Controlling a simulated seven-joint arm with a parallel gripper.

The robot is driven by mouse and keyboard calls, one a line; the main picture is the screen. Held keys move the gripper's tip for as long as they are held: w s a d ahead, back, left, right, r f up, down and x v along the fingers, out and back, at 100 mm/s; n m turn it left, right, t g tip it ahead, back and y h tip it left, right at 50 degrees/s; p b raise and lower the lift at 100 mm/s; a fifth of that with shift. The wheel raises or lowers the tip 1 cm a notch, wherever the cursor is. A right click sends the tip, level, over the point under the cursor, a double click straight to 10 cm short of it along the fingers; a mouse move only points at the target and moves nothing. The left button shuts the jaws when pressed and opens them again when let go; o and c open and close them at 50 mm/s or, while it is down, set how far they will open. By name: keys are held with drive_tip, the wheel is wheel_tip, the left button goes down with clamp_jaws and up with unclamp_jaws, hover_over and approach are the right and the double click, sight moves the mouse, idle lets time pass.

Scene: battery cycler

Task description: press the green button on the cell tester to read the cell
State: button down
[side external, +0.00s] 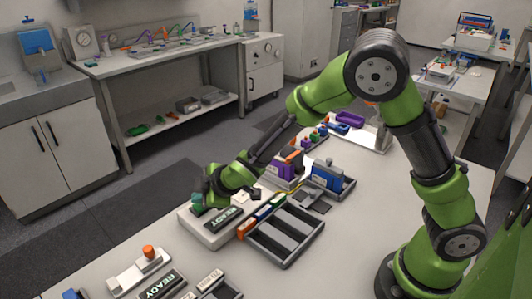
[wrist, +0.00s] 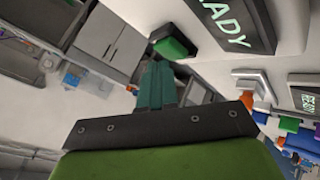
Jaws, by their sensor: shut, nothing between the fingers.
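The cell tester (side external: 209,233) is a pale box on the bench with a dark READY display (side external: 224,219). In the wrist view its display (wrist: 238,22) fills the top right. The green button (wrist: 174,47), in a black surround, shows left of that display. My gripper (wrist: 157,66) has its teal fingers together and empty, with the tips just below the button in the picture. I cannot tell whether they touch it. In the side view my gripper (side external: 198,202) is over the tester's far left end, and the button cannot be made out there.
A second device with an orange knob (side external: 149,252) and another READY display (side external: 163,284) stand at the front left. A dark slotted tray (side external: 288,240) lies right of the tester, with coloured cells along its edge. A blue block (side external: 326,177) sits behind it. The right bench area is clear.

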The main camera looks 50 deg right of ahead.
drive_tip(key=shift+f, duration=0.55)
idle(0.4)
drive_tip(key=shift+r, duration=1)
drive_tip(key=shift+r, duration=2.5)
